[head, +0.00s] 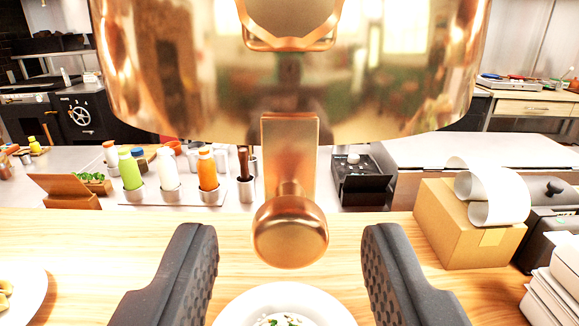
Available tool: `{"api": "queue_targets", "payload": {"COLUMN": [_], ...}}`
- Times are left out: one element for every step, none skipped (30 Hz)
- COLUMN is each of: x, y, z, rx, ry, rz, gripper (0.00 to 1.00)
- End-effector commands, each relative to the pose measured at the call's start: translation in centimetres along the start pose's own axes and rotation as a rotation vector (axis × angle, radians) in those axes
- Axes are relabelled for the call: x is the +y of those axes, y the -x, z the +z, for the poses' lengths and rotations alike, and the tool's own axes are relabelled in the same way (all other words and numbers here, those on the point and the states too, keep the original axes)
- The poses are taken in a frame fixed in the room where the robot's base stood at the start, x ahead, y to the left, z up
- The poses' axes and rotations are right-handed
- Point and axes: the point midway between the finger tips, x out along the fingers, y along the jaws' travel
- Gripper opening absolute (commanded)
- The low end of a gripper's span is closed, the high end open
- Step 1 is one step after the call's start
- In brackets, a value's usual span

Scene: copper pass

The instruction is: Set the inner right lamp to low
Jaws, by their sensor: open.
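A large polished copper lamp (180,70) fills the upper middle of the head view, close in front of me. A flat copper bar (290,150) hangs down at its front and ends in a round copper knob (290,232). My gripper (292,245) is open, with one dark padded finger on each side of the knob. Neither finger appears to touch the knob. The lamp's top is cut off by the frame. I cannot tell from this view which lamp in the row it is, or its setting.
A white plate of food (284,302) sits below the knob on the wooden counter (120,232). Another plate (25,300) is at left. A cardboard box (465,225) with a paper roll (490,190) stands at right. Several sauce bottles (168,170) stand behind the counter.

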Motion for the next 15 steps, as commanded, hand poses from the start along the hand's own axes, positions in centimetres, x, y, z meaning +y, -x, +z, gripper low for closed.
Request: {"api": "queue_targets", "payload": {"x": [0.0,0.0,0.0,0.0,0.0,0.0,0.0,0.1,0.1,0.1,0.1,0.1,0.1,0.1,0.1], "y": [-0.7,-1.0,-1.4,-1.7,-1.9,-2.2,-2.5,-2.6,-2.9,-3.0,-3.1,-3.2,-3.3,-3.4,-3.4], "z": [0.0,0.0,0.0,0.0,0.0,0.0,0.0,0.0,0.0,0.0,0.1,0.1,0.1,0.1,0.1], "rx": [-0.001,-0.001,-0.001,-0.001,-0.001,-0.001,-0.001,-0.002,-0.002,-0.002,-0.002,-0.002,-0.002,-0.002,-0.002], "ry": [0.0,0.0,0.0,0.0,0.0,0.0,0.0,0.001,0.001,0.001,0.001,0.001,0.001,0.001,0.001], "rz": [0.0,0.0,0.0,0.0,0.0,0.0,0.001,0.001,0.001,0.001,0.001,0.001,0.001,0.001,0.001], "gripper": [0.43,0.43,0.43,0.43,0.43,0.43,0.43,0.43,0.43,0.43,0.43,0.43,0.43,0.43,0.43]}}
